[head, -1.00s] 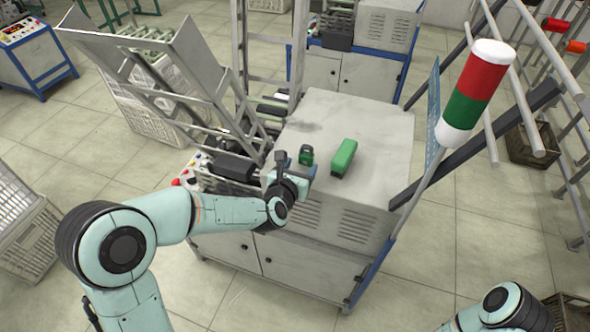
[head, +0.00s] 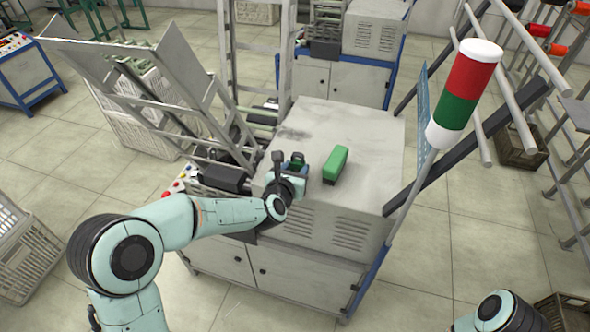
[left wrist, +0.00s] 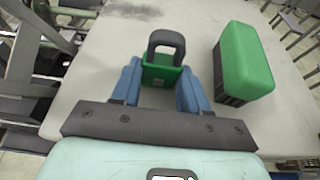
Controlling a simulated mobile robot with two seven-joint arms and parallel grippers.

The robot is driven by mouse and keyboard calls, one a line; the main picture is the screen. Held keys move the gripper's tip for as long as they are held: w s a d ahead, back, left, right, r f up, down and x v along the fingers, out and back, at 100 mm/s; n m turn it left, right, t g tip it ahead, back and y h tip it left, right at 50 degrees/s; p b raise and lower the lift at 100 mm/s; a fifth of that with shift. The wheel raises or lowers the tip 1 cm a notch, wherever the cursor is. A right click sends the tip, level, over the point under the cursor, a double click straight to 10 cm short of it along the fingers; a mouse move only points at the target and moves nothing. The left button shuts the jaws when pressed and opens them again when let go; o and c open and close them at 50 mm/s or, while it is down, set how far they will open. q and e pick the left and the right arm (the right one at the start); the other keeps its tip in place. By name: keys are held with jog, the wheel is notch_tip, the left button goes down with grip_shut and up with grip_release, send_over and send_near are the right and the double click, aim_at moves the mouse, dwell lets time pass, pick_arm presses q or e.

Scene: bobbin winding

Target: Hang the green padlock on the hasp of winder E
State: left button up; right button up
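The green padlock (head: 297,157), with a dark shackle, stands on the pale top of a machine cabinet (head: 375,135). It also shows in the left wrist view (left wrist: 160,77), shackle toward the far side. My left gripper (head: 293,167) is at the padlock. In the left wrist view its two blue fingers (left wrist: 160,88) are spread, one on each side of the padlock's body; I cannot tell whether they touch it. My right gripper is out of view. I cannot make out a hasp or a letter marking winder E.
A green box-like thing with a dark base (head: 336,164) lies right of the padlock; it also shows in the left wrist view (left wrist: 243,60). A red, green and white signal light (head: 466,92) on a pole rises at the cabinet's right. A tilted metal frame (head: 190,75) stands left.

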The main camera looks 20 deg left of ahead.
pick_arm(q)
jog(key=shift+r+p, duration=0.9)
jog(key=shift+r, duration=1.65)
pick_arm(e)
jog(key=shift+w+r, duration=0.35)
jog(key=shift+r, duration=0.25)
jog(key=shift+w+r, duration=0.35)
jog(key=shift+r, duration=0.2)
pick_arm(q)
jog(key=shift+f, duration=0.1)
